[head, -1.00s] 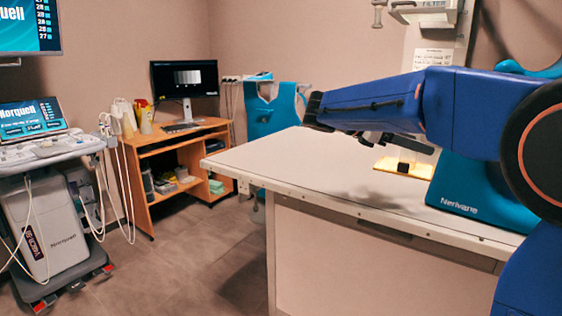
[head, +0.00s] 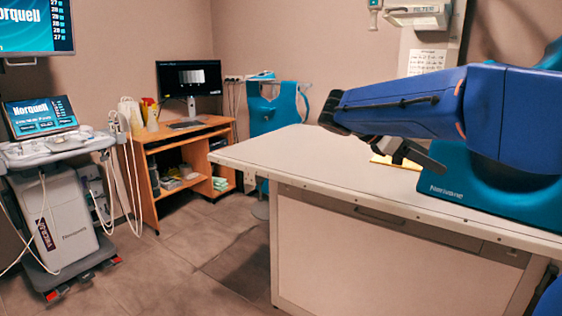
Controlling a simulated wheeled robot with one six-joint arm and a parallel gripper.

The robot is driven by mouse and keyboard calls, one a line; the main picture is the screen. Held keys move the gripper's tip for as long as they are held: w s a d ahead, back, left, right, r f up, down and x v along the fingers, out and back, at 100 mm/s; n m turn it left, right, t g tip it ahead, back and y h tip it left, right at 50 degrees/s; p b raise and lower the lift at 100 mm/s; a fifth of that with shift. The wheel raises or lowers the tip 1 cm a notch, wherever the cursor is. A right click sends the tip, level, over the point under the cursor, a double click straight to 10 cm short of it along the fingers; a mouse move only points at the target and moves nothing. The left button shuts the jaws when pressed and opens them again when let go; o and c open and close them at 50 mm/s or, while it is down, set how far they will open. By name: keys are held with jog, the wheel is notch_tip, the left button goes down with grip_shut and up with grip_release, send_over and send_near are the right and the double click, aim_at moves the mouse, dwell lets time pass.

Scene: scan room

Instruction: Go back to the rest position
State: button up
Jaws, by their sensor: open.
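My gripper (head: 404,153) shows in the head view below the blue arm link, over the white table (head: 275,157). Its dark fingers are partly hidden by the arm; it is open, and I see nothing held in it. A pale yellow flat thing (head: 380,160) lies on the table behind the gripper, mostly hidden by the arm. A teal block marked "Nerivane" (head: 445,190) stands on the right of the table, behind and below the arm.
An ultrasound cart (head: 65,200) stands on the left. A wooden desk (head: 172,140) with a monitor (head: 188,78) is at the back wall. A teal apron (head: 270,108) hangs behind the table. Grey floor (head: 195,250) between cart and table is free.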

jog(key=s+d+f+m+y, duration=0.2)
jog(key=s+f+m+y, duration=0.15)
jog(key=s+f, duration=0.45)
jog(key=s+a+f+m+t+y, duration=0.2)
jog(key=s+a+f+m+y, duration=0.2)
jog(key=s+f+m, duration=0.2)
jog(key=s+a+f+m+t+y, duration=0.2)
jog(key=s+a+f+m+y, duration=0.3)
jog(key=s+f, duration=0.5)
jog(key=s+m, duration=0.2)
jog(key=s, duration=0.1)
jog(key=shift+f+t, duration=0.3)
jog(key=shift+f, duration=0.1)
